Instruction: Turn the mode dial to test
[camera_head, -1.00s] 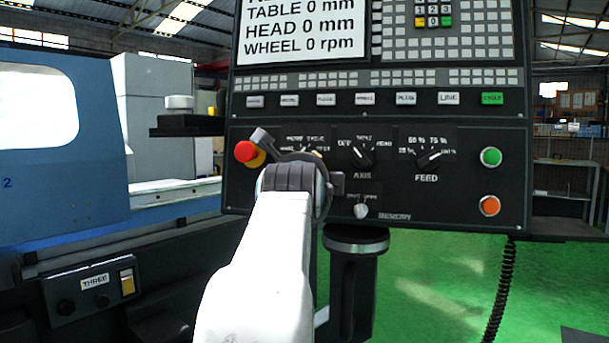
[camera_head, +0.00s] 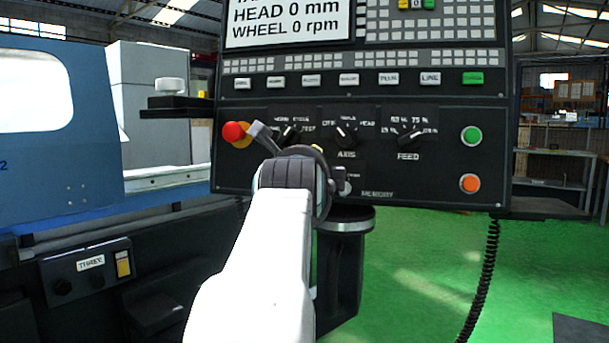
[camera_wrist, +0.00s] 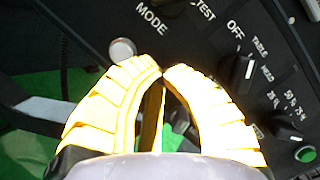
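The mode dial (camera_head: 290,134) is a black knob on the dark control panel (camera_head: 400,185), left of the axis dial. Its lower part is hidden behind my arm, and I cannot tell where it points. The TEST label (camera_head: 308,127) is at its right. In the wrist view, the MODE label (camera_wrist: 153,18) and TEST label (camera_wrist: 203,9) are at the top edge, beyond my fingertips. My gripper (camera_wrist: 162,71) has yellow fingers whose tips meet, with nothing seen between them. In the head view the fingers are mostly hidden behind my wrist.
A red emergency button (camera_head: 234,131) is left of the mode dial. The axis dial (camera_head: 346,134) and feed dial (camera_head: 411,136) are to the right, then green (camera_head: 472,135) and orange (camera_head: 470,183) buttons. A silver knob (camera_wrist: 122,50) lies near my left finger.

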